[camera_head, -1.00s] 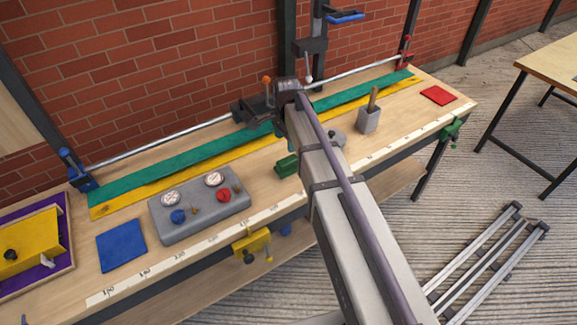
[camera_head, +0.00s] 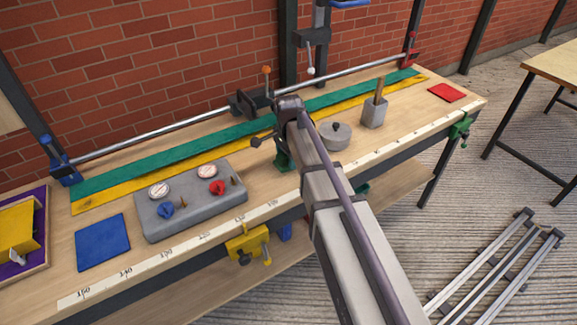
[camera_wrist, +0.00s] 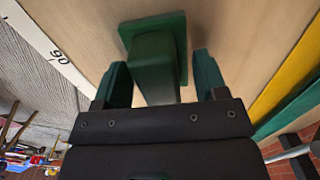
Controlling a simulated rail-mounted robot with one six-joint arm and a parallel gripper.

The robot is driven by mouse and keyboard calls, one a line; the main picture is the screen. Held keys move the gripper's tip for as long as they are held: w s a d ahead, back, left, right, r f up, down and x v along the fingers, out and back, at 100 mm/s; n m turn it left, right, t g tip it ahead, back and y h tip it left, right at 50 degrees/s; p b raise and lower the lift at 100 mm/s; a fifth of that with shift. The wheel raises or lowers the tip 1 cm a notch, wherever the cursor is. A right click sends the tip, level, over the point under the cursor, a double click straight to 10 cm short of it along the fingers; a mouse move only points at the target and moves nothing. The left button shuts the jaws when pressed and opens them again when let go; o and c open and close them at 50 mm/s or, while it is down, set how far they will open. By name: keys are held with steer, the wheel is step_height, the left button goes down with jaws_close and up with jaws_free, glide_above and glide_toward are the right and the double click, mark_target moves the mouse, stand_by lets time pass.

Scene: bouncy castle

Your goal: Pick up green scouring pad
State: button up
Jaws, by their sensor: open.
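The green scouring pad (camera_wrist: 154,62) shows in the wrist view as a dark green block on a wider flat green plate on the wooden bench. In the head view the green pad (camera_head: 282,163) is small and partly hidden beside my arm. My gripper (camera_wrist: 160,70) is open, with its dark green fingers on either side of the block. The block stands between the fingers, and I see no grip on it. In the head view the fingers are hard to tell apart from the pad.
A grey gauge box (camera_head: 190,200) and a blue square (camera_head: 103,242) lie to the left. A round grey weight (camera_head: 336,138), a grey holder (camera_head: 374,112) and a red square (camera_head: 447,92) are to the right. Green and yellow strips (camera_head: 150,178) and a metal rod run behind.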

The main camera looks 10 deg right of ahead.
steer(key=shift+r, duration=0.15)
steer(key=c, duration=1)
